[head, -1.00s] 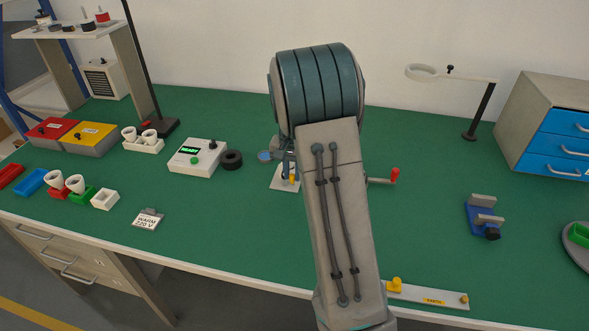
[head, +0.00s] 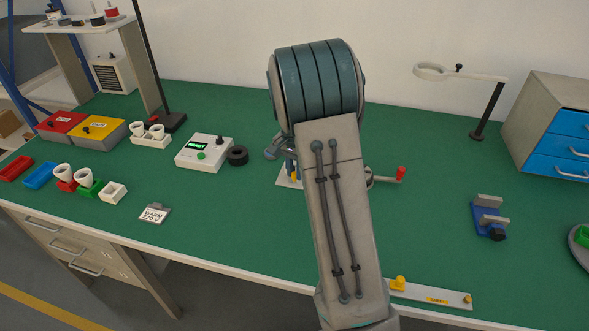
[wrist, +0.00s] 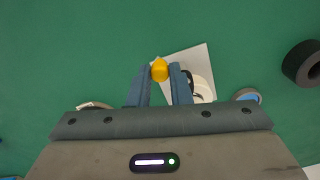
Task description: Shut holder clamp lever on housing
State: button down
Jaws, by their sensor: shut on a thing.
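The wrist view shows the two blue fingers of my gripper (wrist: 160,76) shut on a round yellow knob (wrist: 160,69), which appears to be the clamp lever's end. A white base plate (wrist: 198,55) lies under and to the right of the knob, with a pale and dark part beside the right finger. In the head view, the white base plate (head: 283,182) shows just left of my arm. My arm hides most of the holder and housing, so I cannot tell how far the lever is closed.
A black ring (head: 237,155) and a tester box reading READY (head: 204,153) stand to the left. A red-handled crank (head: 400,174) sticks out right of my arm. A blue vise (head: 489,217) stands farther right. The front centre-left of the green bench is clear.

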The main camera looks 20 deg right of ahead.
jog(key=c, duration=1.3)
grip_release()
notch_tip(320, 180, up, 14)
jog(key=shift+w+a+f, duration=0.1)
jog(key=s+a+n+t, duration=0.1)
jog(key=s+a+n, duration=0.1)
jog(key=s, duration=0.7)
jog(key=s+a+n+t, duration=0.1)
jog(key=s+a+n, duration=0.2)
jog(key=s, duration=0.6)
jog(key=s+a+f+n, duration=0.1)
jog(key=s+a+n, duration=0.2)
jog(key=s, duration=0.5)
jog(key=shift+s+f+n+t, duration=0.1)
jog(key=shift+s+n+t, duration=0.3)
jog(key=shift+n, duration=0.5)
